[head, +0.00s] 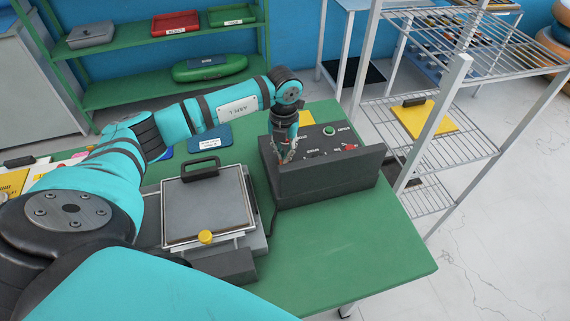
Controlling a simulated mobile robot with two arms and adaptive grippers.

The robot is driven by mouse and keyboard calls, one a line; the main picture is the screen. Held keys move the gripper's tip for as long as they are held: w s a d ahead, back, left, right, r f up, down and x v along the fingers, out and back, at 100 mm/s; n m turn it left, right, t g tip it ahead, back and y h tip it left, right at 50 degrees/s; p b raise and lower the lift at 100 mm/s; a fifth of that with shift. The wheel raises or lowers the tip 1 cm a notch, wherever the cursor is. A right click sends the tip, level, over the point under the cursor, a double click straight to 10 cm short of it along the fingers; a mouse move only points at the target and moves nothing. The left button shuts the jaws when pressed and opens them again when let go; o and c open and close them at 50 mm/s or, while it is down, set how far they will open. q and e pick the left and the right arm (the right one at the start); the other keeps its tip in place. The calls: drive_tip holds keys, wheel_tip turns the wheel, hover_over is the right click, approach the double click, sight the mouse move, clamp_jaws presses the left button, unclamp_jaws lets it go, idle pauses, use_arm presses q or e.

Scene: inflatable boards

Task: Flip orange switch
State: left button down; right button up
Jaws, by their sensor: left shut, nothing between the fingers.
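A dark control box (330,183) with a raised front wall stands on the green table (385,255). I cannot clearly make out an orange switch; the gripper and the front wall hide part of the panel. Whether the fingertips touch anything there is too small to tell. My right gripper is not in view.
A grey press-like device (207,212) with a black handle and yellow knob sits left of the box. A wire rack (455,140) stands close on the right, holding a yellow board (424,119). The table's front right corner is clear. Green shelves (160,55) stand behind.

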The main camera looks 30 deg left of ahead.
use_arm(q)
drive_tip(key=shift+s+f+b, duration=0.1)
drive_tip(key=shift+f+b, duration=0.6)
drive_tip(key=shift+f, duration=0.3)
drive_tip(key=shift+r, duration=0.1)
idle(0.3)
drive_tip(key=shift+r+p, duration=0.8)
drive_tip(key=shift+r, duration=0.15)
drive_tip(key=shift+r+p, duration=1.55)
drive_tip(key=shift+r, duration=0.95)
